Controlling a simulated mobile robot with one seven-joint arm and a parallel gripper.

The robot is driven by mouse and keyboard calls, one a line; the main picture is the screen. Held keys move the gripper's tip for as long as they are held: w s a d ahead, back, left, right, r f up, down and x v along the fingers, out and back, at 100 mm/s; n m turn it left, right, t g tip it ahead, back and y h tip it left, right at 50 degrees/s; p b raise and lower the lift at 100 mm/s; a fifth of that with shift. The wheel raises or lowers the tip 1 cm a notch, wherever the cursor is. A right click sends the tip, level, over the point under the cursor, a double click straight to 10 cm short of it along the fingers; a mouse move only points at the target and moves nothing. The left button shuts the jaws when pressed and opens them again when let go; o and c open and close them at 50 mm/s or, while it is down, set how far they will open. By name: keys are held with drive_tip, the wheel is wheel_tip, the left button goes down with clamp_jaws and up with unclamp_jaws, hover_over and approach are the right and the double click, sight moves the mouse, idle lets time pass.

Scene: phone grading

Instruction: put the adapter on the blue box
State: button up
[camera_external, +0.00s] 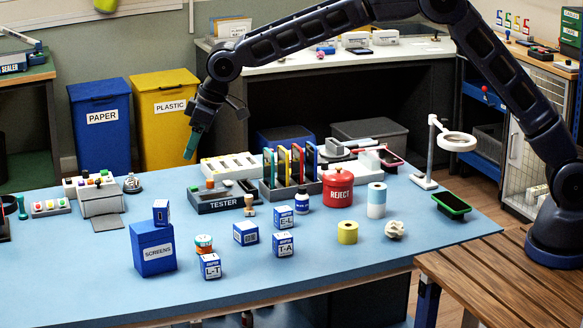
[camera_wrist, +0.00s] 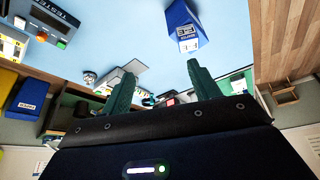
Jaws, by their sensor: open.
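Several small blue-and-white boxes with printed labels are in the external view. One marked E-L (camera_external: 284,217), one marked T-A (camera_external: 283,244), one marked L-T (camera_external: 210,266) and one lying box (camera_external: 245,233) stand on the table. The print above the large letters is too small to read surely, so I cannot tell which is the adapter. The blue box labelled SCREENS (camera_external: 153,255) stands at front left with another small blue-and-white box (camera_external: 161,212) on top. My gripper (camera_external: 190,148) is open and empty, high behind the table; its green fingers show in the wrist view (camera_wrist: 160,80).
A red REJECT canister (camera_external: 338,188), rack of phones (camera_external: 290,169), TESTER (camera_external: 222,200), white roll (camera_external: 376,200), yellow roll (camera_external: 348,233) and ring lamp (camera_external: 457,142) crowd the table.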

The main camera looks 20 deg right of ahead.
drive_tip(key=w+d+r+m+t, duration=0.1)
drive_tip(key=w+d+r, duration=0.3)
drive_tip(key=d, duration=0.8)
drive_tip(key=w+d+r+m+h, duration=0.1)
drive_tip(key=w+d+r+m, duration=0.1)
drive_tip(key=d+r, duration=0.65)
drive_tip(key=w+d+r+m+t, duration=0.1)
drive_tip(key=w+d+r, duration=0.2)
drive_tip(key=d, duration=1.1)
drive_tip(key=s+d+r+m+h, duration=0.1)
drive_tip(key=s+d+r+m, duration=0.15)
drive_tip(key=d, duration=0.95)
drive_tip(key=s+d+r+m+h, duration=0.15)
drive_tip(key=s+d, duration=0.25)
drive_tip(key=d, duration=0.8)
drive_tip(key=s+d+f+m, duration=0.2)
drive_tip(key=s+d+f, duration=0.1)
drive_tip(key=s+d, duration=0.8)
drive_tip(key=s+d+f+m, duration=0.2)
drive_tip(key=s+d+f, duration=0.2)
drive_tip(key=s+d, duration=0.7)
drive_tip(key=shift+s+f+m+t, duration=0.15)
drive_tip(key=shift+f+m+t, duration=0.15)
drive_tip(key=shift+m, duration=0.1)
